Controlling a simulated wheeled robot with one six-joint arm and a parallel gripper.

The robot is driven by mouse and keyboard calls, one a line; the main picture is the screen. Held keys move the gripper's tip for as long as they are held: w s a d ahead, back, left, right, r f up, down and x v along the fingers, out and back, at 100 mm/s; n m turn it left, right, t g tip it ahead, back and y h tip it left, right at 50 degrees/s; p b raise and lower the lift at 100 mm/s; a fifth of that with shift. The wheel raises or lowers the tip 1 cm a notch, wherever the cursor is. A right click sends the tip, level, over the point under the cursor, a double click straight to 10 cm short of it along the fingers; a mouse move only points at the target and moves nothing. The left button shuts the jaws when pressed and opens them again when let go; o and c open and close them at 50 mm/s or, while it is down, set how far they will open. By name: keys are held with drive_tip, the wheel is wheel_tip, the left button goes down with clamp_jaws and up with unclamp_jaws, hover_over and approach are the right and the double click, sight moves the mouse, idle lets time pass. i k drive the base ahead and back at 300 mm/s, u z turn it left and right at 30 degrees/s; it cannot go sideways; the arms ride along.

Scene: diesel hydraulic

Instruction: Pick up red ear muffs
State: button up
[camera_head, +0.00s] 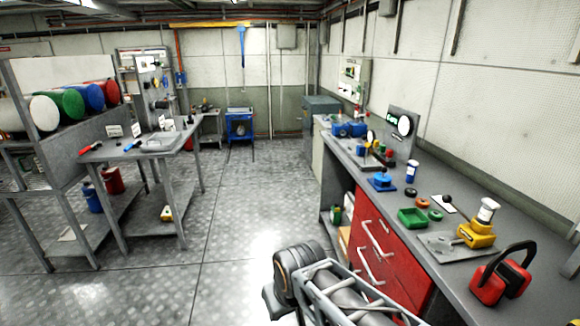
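The red ear muffs (488,286) stand on the grey workbench at the lower right, near its front edge. They have two red cups and a black headband that arches up over them. Part of my own arm shows at the bottom middle, in front of the red drawers and to the left of the ear muffs. My gripper's fingers are not in view. Nothing touches the ear muffs, and a gap lies between them and the visible part of my arm.
On the grey workbench (462,268), a yellow device with a white top (478,232) stands just behind the ear muffs. A green tray (412,217) and a blue item (381,181) lie farther back. Red drawers (375,245) with handles face the open floor (255,190). A metal table (150,150) stands left.

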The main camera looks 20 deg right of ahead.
sight(510, 279)
drive_tip(key=i, duration=2.45)
drive_tip(key=z, duration=4.3)
drive_tip(key=i, duration=0.55)
